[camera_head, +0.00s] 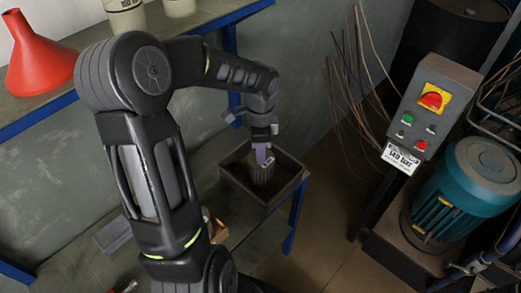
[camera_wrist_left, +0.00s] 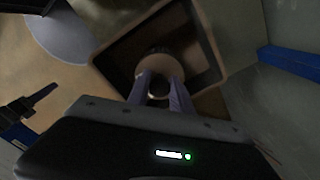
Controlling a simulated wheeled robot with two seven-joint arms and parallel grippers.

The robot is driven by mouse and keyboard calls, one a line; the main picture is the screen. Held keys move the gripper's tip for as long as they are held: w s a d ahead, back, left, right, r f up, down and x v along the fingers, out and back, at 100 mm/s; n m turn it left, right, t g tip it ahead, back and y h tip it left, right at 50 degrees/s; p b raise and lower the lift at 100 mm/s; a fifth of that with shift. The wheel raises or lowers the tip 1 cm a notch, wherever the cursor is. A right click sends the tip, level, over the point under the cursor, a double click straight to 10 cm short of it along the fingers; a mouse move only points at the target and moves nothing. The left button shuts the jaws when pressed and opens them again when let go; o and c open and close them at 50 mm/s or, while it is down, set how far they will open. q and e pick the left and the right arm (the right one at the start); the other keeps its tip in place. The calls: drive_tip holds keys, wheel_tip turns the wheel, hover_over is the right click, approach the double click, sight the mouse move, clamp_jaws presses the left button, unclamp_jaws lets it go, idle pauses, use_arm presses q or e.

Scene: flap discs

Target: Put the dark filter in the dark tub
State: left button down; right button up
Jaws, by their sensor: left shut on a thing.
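The dark tub (camera_head: 289,195) stands at the right end of the lower bench in the head view. Its rim also shows in the left wrist view (camera_wrist_left: 203,31). My left gripper (camera_head: 262,157) points down over the tub and is shut on the dark filter (camera_head: 261,174). The filter looks upright within the tub's opening; I cannot tell if it touches the floor of the tub. In the left wrist view the round top of the filter (camera_wrist_left: 156,66) sits between the two fingers (camera_wrist_left: 161,92). My right gripper is not in the head view.
A red funnel (camera_head: 38,62) and pale containers stand on the upper shelf at left. A grey control box (camera_head: 428,108) and a teal motor (camera_head: 470,187) are at the right. A grey block (camera_head: 113,234) and a brown item (camera_head: 217,230) lie on the bench left of the tub.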

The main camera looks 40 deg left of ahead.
use_arm(q)
drive_tip(key=c, duration=1.1)
unclamp_jaws()
drive_tip(key=shift+f, duration=0.15)
drive_tip(key=shift+c, duration=0.2)
wheel_tip(320, 180, up, 12)
drive_tip(key=shift+r, duration=0.2)
